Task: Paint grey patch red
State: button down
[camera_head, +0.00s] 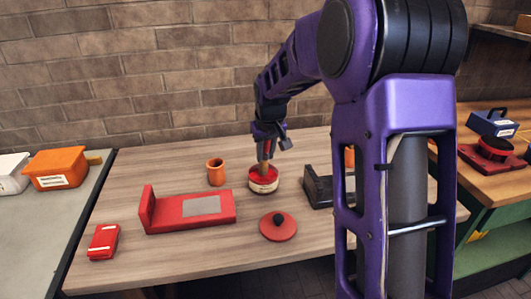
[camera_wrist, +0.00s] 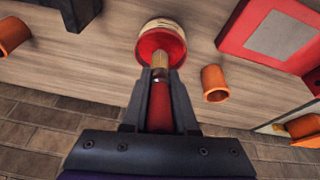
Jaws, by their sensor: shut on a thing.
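The red L-shaped part (camera_head: 165,215) lies on the wooden table with a grey patch (camera_head: 202,206) on its flat top. The patch also shows in the wrist view (camera_wrist: 284,35), at the upper right. A round paint pot (camera_head: 263,184) with red paint stands behind and right of that part. My gripper (camera_wrist: 160,78) is shut on a brush (camera_wrist: 160,105) with a red handle. The brush points down, its tip over or in the pot's red paint (camera_wrist: 153,46); contact is hard to tell. The pot's red lid (camera_head: 278,232) with a black knob lies in front of it.
An orange cup (camera_head: 216,173) stands left of the pot, and a dark holder (camera_head: 318,188) stands to its right. A small red box (camera_head: 103,242) lies front left. My arm hides part of the table's right side. A brick wall is behind.

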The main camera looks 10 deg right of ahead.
jog(key=shift+f, duration=0.6)
dwell(1.1)
jog(key=shift+r+p, duration=2.45)
jog(key=shift+r, duration=1.2)
jog(key=shift+f, duration=0.1)
